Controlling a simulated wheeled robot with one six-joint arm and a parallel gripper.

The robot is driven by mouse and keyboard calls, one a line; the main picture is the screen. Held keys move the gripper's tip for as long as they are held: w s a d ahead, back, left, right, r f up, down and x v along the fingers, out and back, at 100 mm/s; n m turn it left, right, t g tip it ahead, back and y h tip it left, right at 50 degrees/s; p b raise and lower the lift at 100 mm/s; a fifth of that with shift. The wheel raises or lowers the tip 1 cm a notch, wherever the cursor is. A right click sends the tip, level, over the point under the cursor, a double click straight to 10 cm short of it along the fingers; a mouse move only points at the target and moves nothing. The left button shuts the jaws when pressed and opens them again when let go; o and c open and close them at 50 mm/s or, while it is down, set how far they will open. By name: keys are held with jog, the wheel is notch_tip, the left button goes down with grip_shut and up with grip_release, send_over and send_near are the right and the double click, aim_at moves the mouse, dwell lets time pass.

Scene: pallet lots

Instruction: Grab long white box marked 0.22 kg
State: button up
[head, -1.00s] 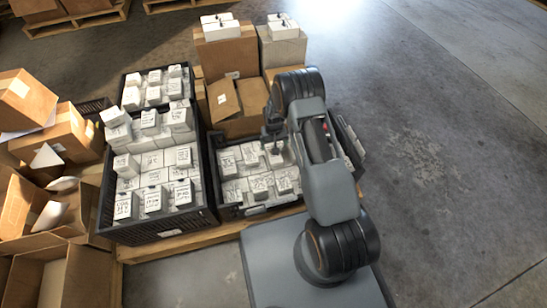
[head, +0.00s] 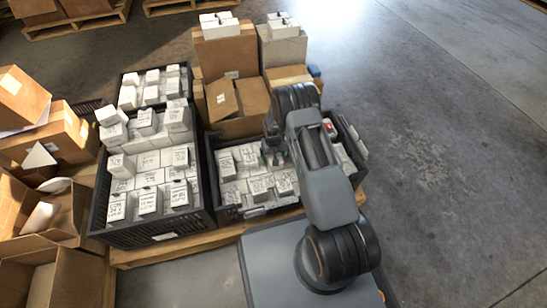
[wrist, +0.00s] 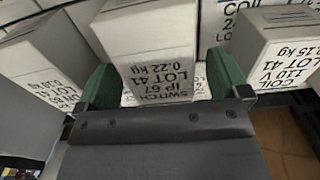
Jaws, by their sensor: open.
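In the wrist view a long white box (wrist: 150,40) stands between the fingers of my gripper (wrist: 164,82). Its print reads upside down: SWITCH, IP 67, LOT 41, 0.22 kg. The green fingers are open, one on each side of the box; I cannot tell whether either touches it. In the head view my gripper (head: 274,152) is low over the right black crate (head: 229,212), among white boxes. The arm and gripper hide part of that crate, and I cannot pick out the marked box there.
Other white boxes flank it in the wrist view, one marked 0.15 kg (wrist: 282,48) at right and another (wrist: 38,75) at left. A fuller black crate (head: 150,236) stands left. Cardboard boxes (head: 228,52) stand behind. Floor at right is clear.

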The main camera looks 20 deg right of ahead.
jog(key=shift+c, duration=0.3)
jog(key=c, duration=1.1)
jog(key=shift+o, duration=0.2)
jog(key=shift+r, duration=0.1)
